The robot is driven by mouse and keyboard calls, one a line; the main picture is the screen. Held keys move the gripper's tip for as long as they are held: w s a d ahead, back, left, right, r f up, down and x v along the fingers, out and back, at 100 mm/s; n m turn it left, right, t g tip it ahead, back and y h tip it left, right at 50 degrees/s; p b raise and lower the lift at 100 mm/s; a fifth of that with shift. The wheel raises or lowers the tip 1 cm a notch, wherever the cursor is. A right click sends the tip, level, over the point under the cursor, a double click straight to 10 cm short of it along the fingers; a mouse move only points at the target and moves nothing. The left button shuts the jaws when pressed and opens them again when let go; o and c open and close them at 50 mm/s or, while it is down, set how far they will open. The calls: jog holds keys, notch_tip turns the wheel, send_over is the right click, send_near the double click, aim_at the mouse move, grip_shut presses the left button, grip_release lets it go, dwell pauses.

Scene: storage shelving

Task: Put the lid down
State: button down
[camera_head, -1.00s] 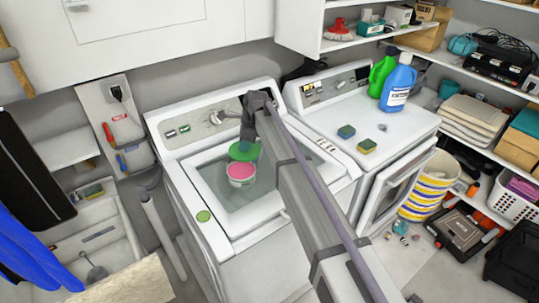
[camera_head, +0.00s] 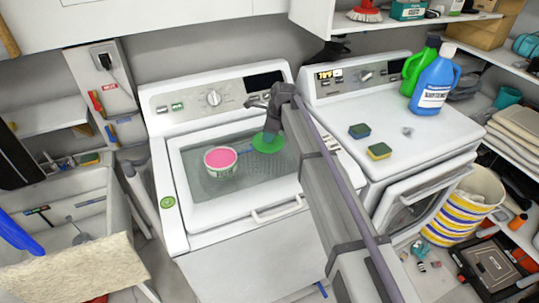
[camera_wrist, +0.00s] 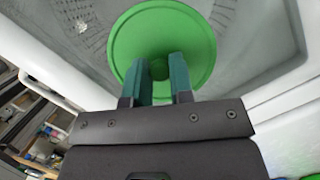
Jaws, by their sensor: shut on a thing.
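The green round lid (camera_head: 268,142) hangs tilted from my gripper (camera_head: 275,122) above the right part of the washer's glass top. In the wrist view, the lid (camera_wrist: 163,30) lies between the two green fingertips of my gripper (camera_wrist: 162,75), which are shut on its small central knob. A white tub with pink contents (camera_head: 221,161) stands open on the glass top, left of the lid and apart from it. Whether the lid touches the glass cannot be told.
The washer (camera_head: 180,215) has a raised white rim around its glass top and a control panel behind. A small green disc (camera_head: 168,202) lies on its left front rim. The dryer at right holds two sponges (camera_head: 379,151) and a blue detergent bottle (camera_head: 434,84).

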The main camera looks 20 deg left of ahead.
aim_at(269, 145)
notch_tip(269, 145, down, 5)
jog(key=b, duration=0.3)
jog(key=shift+r+b, duration=0.1)
jog(key=shift+b, duration=0.2)
jog(key=shift+r, duration=0.25)
jog(key=shift+f, duration=0.15)
jog(key=c, duration=1.5)
grip_release()
jog(key=shift+f, duration=0.1)
jog(key=o, duration=0.5)
jog(key=p+v, duration=1.2)
jog(key=shift+r, duration=0.3)
